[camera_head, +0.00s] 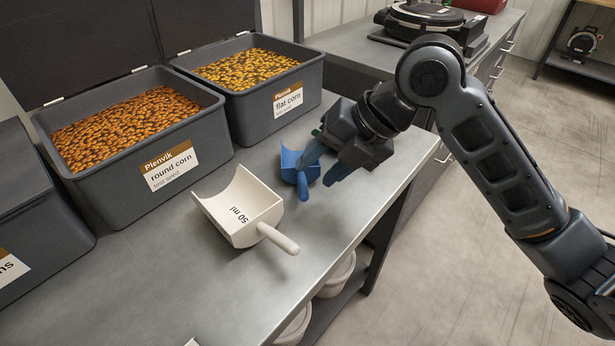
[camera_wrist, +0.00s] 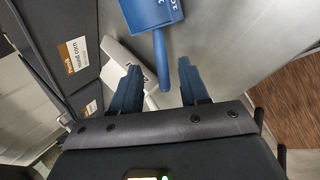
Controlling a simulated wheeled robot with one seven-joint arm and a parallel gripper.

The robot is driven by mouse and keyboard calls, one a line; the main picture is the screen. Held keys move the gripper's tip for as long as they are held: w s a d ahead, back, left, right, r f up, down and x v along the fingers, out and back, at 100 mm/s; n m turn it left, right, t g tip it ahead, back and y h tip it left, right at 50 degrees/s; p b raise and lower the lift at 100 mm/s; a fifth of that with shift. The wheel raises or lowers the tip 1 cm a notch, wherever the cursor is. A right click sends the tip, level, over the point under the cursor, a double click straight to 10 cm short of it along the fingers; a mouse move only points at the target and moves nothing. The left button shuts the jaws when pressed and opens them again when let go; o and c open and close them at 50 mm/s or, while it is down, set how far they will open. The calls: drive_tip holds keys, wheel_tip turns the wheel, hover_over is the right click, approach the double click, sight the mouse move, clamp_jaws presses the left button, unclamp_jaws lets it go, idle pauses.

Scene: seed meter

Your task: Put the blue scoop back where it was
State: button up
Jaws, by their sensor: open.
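The blue scoop (camera_head: 300,168) lies on the grey bench in front of the flat corn bin, with its handle toward the bench's front edge. In the wrist view the blue scoop (camera_wrist: 154,14) is at the top, its handle (camera_wrist: 161,62) pointing down toward the gap between my fingers. My gripper (camera_head: 325,168) is open, close beside the scoop on its right. In the wrist view my two blue fingers (camera_wrist: 160,88) are spread apart, with nothing held between them. Whether a finger touches the scoop I cannot tell.
A white 50 ml scoop (camera_head: 236,207) lies just left of the blue one. Open bins of round corn (camera_head: 140,195) and flat corn (camera_head: 270,125) stand behind. A black round device (camera_head: 420,22) sits at the back.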

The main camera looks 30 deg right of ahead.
drive_tip(key=v, duration=0.7)
drive_tip(key=shift+o, duration=0.2)
drive_tip(key=shift+w, duration=0.1)
idle(1.0)
